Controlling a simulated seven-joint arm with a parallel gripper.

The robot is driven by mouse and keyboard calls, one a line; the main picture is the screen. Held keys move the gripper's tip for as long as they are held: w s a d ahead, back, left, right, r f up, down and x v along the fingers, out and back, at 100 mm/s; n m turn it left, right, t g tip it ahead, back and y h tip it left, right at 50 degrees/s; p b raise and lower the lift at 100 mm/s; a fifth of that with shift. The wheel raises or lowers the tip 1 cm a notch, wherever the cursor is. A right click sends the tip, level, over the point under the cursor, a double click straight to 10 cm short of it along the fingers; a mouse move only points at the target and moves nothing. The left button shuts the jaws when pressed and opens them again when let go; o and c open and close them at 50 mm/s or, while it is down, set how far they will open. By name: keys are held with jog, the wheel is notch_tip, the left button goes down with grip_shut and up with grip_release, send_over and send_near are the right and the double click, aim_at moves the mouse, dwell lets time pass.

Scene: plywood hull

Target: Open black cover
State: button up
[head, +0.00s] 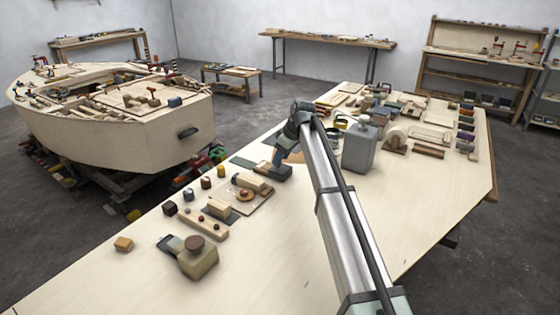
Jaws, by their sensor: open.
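A small dark box-like piece (273,171), which looks like the black cover, lies on the plywood workbench left of the middle. It appears closed, but it is small and partly hidden by my gripper, so its hinge and edges cannot be made out. My gripper (282,160) is open and points down just above or at this dark piece. I cannot tell whether it touches it. Nothing shows held in it.
The workbench (300,270) is crowded. A grey canister (360,146) stands right of my arm. Wooden blocks (218,208) and a brown-knobbed block (197,257) lie at left. The front of the bench is clear. A plywood hull (135,130) stands beyond at left.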

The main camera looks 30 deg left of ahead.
jog(key=shift+x, duration=1.1)
grip_shut()
